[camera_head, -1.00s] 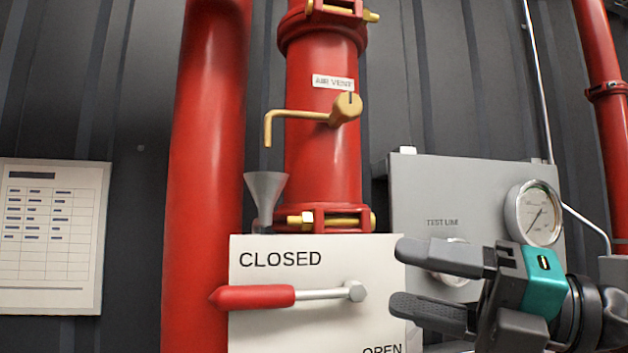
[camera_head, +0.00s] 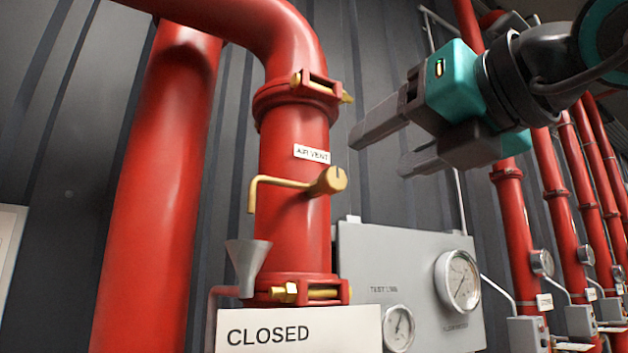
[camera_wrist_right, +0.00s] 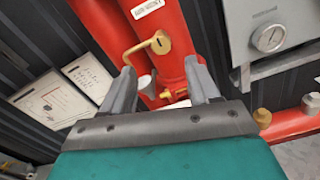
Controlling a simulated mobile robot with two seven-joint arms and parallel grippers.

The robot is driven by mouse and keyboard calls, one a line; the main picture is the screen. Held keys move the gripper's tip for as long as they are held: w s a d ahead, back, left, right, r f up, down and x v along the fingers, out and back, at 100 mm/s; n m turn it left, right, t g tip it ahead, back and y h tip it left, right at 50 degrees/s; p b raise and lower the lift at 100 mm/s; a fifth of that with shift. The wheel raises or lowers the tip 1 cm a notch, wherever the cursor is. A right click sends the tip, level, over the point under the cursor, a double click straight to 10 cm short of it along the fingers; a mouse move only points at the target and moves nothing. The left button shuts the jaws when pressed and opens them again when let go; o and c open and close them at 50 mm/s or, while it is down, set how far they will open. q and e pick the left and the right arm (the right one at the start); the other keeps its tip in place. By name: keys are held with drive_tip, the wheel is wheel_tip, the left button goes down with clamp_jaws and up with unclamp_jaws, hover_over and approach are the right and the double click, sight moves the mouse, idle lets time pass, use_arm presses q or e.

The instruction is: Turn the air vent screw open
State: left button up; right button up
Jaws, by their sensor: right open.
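The brass air vent screw (camera_head: 333,179) sits on the red vertical pipe (camera_head: 293,229), below a white "AIR VENT" label (camera_head: 312,154). Its slot looks roughly vertical, and a bent brass spout (camera_head: 275,183) runs left from it and turns down. My right gripper (camera_head: 376,153) is open and empty, up and to the right of the screw and apart from it. In the right wrist view the screw (camera_wrist_right: 160,42) shows beyond the open fingers (camera_wrist_right: 164,86), above the gap between them. My left gripper is not in view.
A grey funnel (camera_head: 247,264) stands below the spout. A white "CLOSED" sign (camera_head: 299,333) is at the bottom. A grey gauge panel (camera_head: 408,267) with two gauges stands right of the pipe. More red pipes (camera_head: 519,219) line the right side.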

sight(338, 176)
drive_tip(key=p+x, duration=0.3)
drive_tip(key=x, duration=0.9)
drive_tip(key=shift+w+a, duration=0.15)
drive_tip(key=shift+w, duration=0.2)
drive_tip(key=c, duration=1)
